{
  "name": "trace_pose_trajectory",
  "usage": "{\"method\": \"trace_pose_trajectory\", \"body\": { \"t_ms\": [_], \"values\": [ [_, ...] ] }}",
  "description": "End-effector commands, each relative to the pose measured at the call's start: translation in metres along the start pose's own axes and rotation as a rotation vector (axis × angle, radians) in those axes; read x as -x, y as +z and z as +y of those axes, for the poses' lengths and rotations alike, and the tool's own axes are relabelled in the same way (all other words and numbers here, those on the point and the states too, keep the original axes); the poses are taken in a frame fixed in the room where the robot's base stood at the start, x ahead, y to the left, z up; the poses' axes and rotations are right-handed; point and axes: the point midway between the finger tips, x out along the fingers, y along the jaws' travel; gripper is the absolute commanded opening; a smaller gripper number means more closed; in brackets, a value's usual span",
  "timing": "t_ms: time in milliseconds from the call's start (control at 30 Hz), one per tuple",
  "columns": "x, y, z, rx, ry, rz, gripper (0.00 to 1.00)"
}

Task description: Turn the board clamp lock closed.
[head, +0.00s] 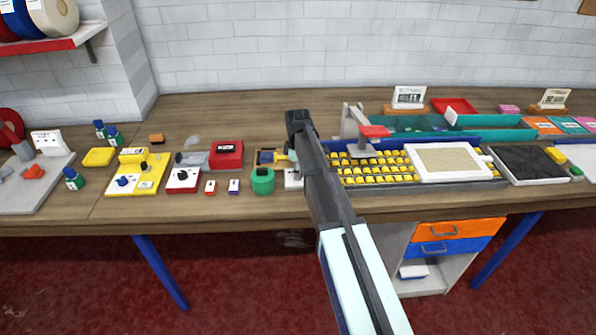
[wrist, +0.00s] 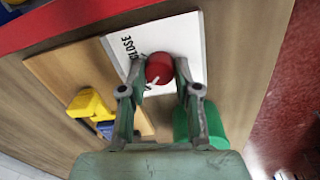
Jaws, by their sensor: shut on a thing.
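The board clamp lock shows in the wrist view as a round red knob (wrist: 158,66) on a white plate (wrist: 187,35) printed with the word CLOSE. A small white pointer mark (wrist: 152,83) shows at the knob's lower edge. My gripper (wrist: 160,72) has one finger on each side of the knob and is shut on it. In the head view, part of the white plate (head: 293,181) shows beside my arm, while the knob and my fingertips are hidden.
A green cylinder (wrist: 212,125) stands close to the plate on its right. A wooden board with a yellow and blue clamp piece (wrist: 90,104) lies on its left. In the head view, a red box (head: 226,154) and a yellow-studded rack (head: 375,171) flank my arm.

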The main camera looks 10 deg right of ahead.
Motion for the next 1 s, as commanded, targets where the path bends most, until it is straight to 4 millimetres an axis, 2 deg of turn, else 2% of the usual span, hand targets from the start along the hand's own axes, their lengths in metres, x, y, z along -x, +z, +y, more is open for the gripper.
{"method": "trace_pose_trajectory", "body": {
  "t_ms": [367,1000],
  "values": [
    [-0.0019,-0.0005,-0.0006,-0.196,-0.002,-0.01,0.0],
    [-0.0023,-0.0011,-0.0006,-0.796,-0.003,-0.038,0.0]
  ]
}}
